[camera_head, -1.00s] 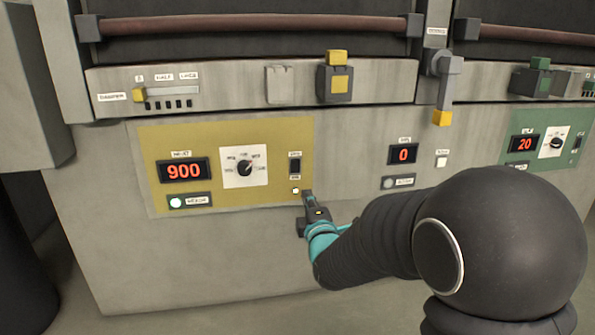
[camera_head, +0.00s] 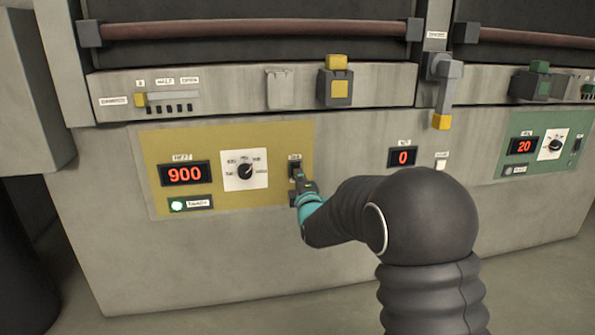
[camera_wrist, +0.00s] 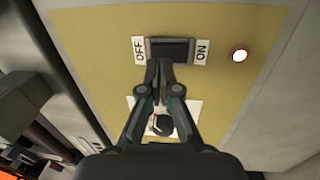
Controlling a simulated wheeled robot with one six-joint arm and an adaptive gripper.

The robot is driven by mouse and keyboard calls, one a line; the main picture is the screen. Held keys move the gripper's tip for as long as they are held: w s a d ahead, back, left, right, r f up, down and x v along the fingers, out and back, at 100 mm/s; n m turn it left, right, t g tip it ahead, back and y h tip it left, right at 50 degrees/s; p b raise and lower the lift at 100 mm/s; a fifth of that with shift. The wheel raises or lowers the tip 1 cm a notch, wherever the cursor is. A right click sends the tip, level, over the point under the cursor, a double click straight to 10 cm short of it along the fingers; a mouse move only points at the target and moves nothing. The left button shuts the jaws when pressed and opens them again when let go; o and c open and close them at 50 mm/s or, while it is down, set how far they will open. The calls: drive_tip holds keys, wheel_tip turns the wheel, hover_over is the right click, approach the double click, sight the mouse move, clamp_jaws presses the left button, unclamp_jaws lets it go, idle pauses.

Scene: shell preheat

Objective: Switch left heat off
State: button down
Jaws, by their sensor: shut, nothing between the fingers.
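The left heat switch (camera_head: 295,167) is a small dark rocker on the right side of the yellow panel (camera_head: 230,200). It also shows in the wrist view (camera_wrist: 172,48), between an OFF label on the left and an ON label on the right. A round lamp (camera_wrist: 240,55) beyond the ON label glows white. My gripper (camera_head: 298,179) is shut and empty, with its tips close in front of the switch, overlapping its edge in the wrist view (camera_wrist: 160,66). I cannot tell whether they touch. The red display (camera_head: 185,174) reads 900.
A black dial (camera_head: 244,171) and a lit indicator (camera_head: 177,205) are on the yellow panel. A middle display (camera_head: 402,157) reads 0, and a green panel (camera_head: 515,165) on the right reads 20. A yellow-tipped lever (camera_head: 441,120) hangs above my arm.

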drive_tip(key=shift+x, duration=1.15)
drive_tip(key=shift+w+f+b, duration=0.1)
drive_tip(key=shift+b, duration=0.2)
drive_tip(key=shift+w+a+b, duration=0.15)
drive_tip(key=shift+b, duration=0.25)
drive_tip(key=shift+r+p, duration=0.2)
drive_tip(key=shift+p, duration=0.1)
drive_tip(key=r+b+v, duration=0.3)
drive_tip(key=v, duration=1)
drive_tip(key=shift+s+d, duration=0.2)
drive_tip(key=shift+s, duration=0.35)
drive_tip(key=shift+r, duration=0.15)
